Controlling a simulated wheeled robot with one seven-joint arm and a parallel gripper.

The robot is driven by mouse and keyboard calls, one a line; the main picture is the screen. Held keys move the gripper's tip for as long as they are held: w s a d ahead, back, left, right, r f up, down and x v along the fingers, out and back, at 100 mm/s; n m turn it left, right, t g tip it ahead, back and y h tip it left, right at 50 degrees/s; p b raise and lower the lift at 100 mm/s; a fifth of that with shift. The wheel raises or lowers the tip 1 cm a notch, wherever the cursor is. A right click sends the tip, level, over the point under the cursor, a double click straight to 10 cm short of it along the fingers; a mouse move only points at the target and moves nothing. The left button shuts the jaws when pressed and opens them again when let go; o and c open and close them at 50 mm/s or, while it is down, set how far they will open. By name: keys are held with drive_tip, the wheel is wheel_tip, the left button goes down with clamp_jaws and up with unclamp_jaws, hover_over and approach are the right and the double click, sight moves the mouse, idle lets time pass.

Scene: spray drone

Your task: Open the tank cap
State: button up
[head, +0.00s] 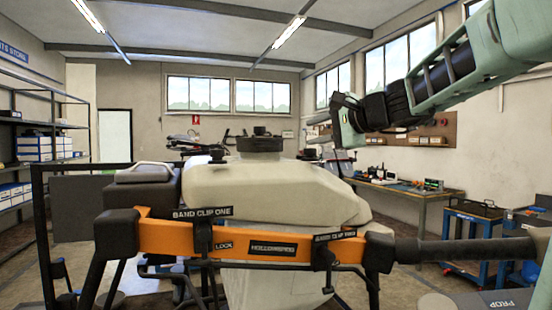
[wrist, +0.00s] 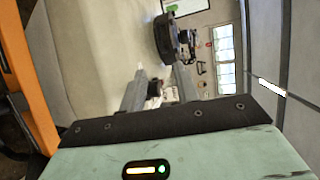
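The drone's pale tank (head: 275,190) stands in the middle of the head view. Its black round tank cap (head: 260,144) sits on top and looks closed. My gripper (head: 325,140) is to the right of the cap in the head view, at about its height and apart from it. In the wrist view, which is turned on its side, the tank (wrist: 95,50) fills the left. A black round part (wrist: 163,38), apparently the cap, shows beyond the fingers. My gripper (wrist: 160,86) has its two grey fingers spread with nothing held between them.
The orange drone arm (head: 270,240) with black band clips crosses in front of the tank. A smaller black knob (head: 217,154) is left of the cap. A workbench (head: 405,186) and a blue cart (head: 470,240) stand at the right, shelves (head: 40,125) at the left. Space above the tank is clear.

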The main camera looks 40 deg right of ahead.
sight(274, 144)
drive_tip(key=p+x, duration=0.3)
drive_tip(key=x, duration=1.1)
drive_tip(key=shift+w+p, duration=0.25)
drive_tip(key=shift+p, duration=0.15)
clamp_jaws()
